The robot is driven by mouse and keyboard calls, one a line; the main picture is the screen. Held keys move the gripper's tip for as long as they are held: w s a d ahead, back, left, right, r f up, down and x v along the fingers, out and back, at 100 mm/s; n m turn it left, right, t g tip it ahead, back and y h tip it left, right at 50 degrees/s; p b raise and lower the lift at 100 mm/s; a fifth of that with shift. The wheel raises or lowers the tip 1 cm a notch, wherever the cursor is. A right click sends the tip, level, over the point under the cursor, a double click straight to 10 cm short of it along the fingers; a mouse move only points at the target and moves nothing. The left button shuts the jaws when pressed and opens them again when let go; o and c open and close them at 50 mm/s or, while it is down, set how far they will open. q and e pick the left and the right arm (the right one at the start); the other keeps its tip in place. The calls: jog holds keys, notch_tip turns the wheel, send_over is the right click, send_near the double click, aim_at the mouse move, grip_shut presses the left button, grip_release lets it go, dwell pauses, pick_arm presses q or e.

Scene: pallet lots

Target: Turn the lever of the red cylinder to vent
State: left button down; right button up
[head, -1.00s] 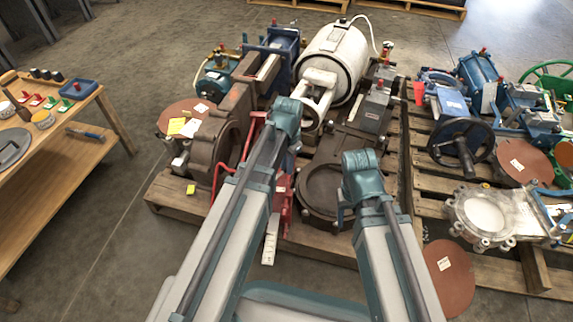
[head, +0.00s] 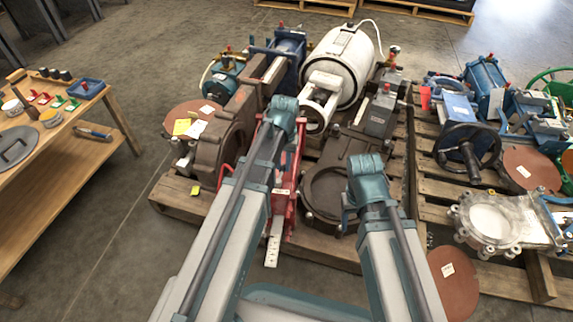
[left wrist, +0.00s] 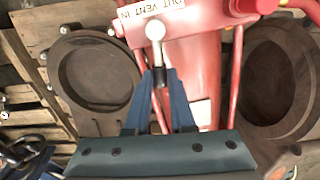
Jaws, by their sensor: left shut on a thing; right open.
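The red cylinder (head: 287,195) stands on the pallet, partly hidden by my left arm in the head view. In the left wrist view its red body (left wrist: 195,65) carries a white label (left wrist: 150,9) with OUT, VENT and IN, seen upside down, VENT in the middle. The lever (left wrist: 155,32) has a pale round hub below the label and a dark grip pointing down in the picture, away from the label. My left gripper (left wrist: 160,78) is shut on the lever's dark end. In the head view my left gripper (head: 284,122) is over the cylinder. My right gripper (head: 348,212) is open, with nothing seen in it.
Brown castings (head: 215,138), a white motor-like drum (head: 338,62) and a flat dark housing (head: 325,188) crowd around the cylinder. A second loaded pallet (head: 430,220) stands at right. A wooden bench (head: 95,110) is at left, with clear floor between.

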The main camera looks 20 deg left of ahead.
aim_at(282, 167)
pick_arm(q)
jog(key=shift+a+n, duration=0.35)
jog(key=shift+n, duration=0.35)
jog(key=c, duration=0.8)
grip_release()
jog(key=shift+o, duration=0.2)
jog(key=shift+r, duration=0.1)
notch_tip(282, 167, up, 14)
jog(key=p, duration=1.4)
jog(key=shift+d, duration=0.15)
jog(key=shift+f, duration=0.2)
